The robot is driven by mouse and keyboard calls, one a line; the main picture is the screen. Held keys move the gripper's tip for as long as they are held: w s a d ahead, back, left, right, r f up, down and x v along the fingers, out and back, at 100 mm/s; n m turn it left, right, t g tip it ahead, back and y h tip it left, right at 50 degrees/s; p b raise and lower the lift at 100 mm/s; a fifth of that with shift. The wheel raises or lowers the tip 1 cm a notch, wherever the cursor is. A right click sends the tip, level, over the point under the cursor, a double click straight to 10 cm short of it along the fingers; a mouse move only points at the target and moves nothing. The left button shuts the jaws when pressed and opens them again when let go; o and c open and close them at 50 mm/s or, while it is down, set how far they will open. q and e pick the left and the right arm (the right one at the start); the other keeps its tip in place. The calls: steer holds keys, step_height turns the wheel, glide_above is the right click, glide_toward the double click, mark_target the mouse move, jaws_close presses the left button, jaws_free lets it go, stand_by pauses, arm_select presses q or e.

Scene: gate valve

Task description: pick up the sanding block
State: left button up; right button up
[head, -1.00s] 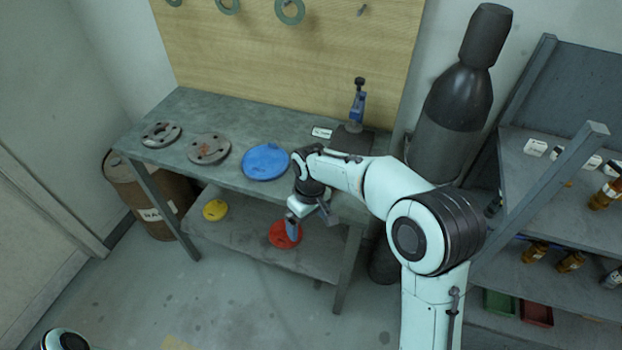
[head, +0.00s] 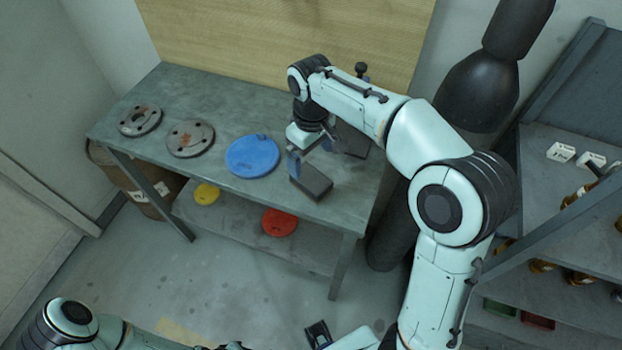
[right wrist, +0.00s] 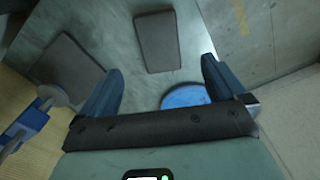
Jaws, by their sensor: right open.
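The sanding block (head: 312,182), a dark grey flat rectangular block, lies on the workbench top near its front edge, right of the blue disc. It shows whole in the right wrist view (right wrist: 158,42), beyond and between the fingertips. My right gripper (head: 314,160) is open and empty, above the bench just behind the block and apart from it. Its two blue-grey fingers (right wrist: 162,68) stand wide apart in the right wrist view.
The blue disc (head: 252,156) lies left of the block, with two grey flanges (head: 190,138) farther left. A dark plate (right wrist: 68,65) lies behind the block, near a blue clamp-like tool (right wrist: 25,130). The lower shelf holds red (head: 279,222) and yellow (head: 206,194) discs.

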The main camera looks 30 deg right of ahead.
mark_target(311, 178)
step_height(311, 178, down, 10)
steer(key=shift+w+b, duration=0.1)
steer(key=shift+b, duration=0.45)
arm_select(q)
steer(key=shift+s+f, duration=0.35)
steer(key=shift+f, duration=0.4)
arm_select(e)
steer(key=c, duration=1.2)
steer(key=shift+c, duration=0.2)
steer(key=shift+r, duration=0.15)
